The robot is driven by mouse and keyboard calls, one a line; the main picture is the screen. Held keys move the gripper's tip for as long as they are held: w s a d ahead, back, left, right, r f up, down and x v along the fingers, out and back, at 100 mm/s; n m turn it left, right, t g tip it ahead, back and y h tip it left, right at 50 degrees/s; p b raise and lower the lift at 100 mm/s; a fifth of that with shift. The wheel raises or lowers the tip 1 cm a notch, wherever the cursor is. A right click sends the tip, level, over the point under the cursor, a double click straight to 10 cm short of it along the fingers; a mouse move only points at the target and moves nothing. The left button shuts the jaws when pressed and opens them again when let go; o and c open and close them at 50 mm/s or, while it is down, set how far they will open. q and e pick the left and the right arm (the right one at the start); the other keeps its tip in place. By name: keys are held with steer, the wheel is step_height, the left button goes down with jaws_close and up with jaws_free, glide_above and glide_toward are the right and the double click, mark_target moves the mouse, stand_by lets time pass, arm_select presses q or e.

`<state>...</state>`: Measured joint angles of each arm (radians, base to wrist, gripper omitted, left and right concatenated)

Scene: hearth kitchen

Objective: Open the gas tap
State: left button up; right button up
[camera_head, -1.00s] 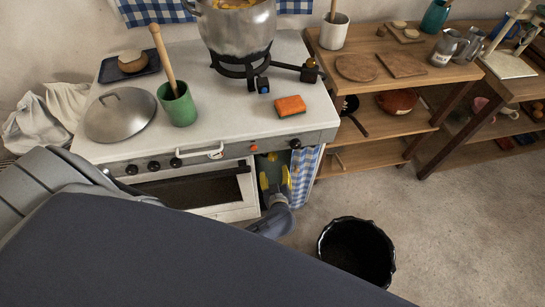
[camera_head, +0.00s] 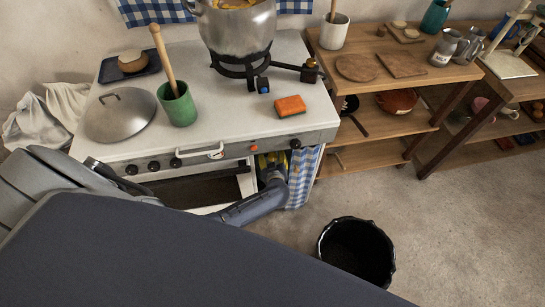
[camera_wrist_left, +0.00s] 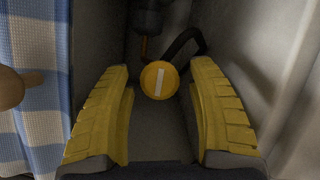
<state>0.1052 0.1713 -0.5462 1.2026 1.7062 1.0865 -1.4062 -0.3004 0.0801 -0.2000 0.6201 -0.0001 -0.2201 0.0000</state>
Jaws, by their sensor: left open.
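The gas tap (camera_wrist_left: 159,80) shows in the left wrist view as a round yellow knob with a pale bar across its face. A dark fitting (camera_wrist_left: 148,20) and a black hose (camera_wrist_left: 184,45) are behind it. My left gripper (camera_wrist_left: 163,112) is open. Its two yellow fingers stand left and right of the knob, and I see no contact. In the head view my left gripper (camera_head: 272,160) reaches into the opening under the stove's right end, where the tap is hidden. My right gripper is not in view.
A blue-and-white checked curtain (camera_head: 303,178) hangs right of the gripper and fills the left side of the wrist view (camera_wrist_left: 38,80). The stove (camera_head: 222,103) carries a pot (camera_head: 238,30) and an orange sponge (camera_head: 290,106). A black bucket (camera_head: 357,250) stands on the floor.

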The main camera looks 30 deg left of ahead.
arm_select(q)
jaws_close()
stand_by(0.5)
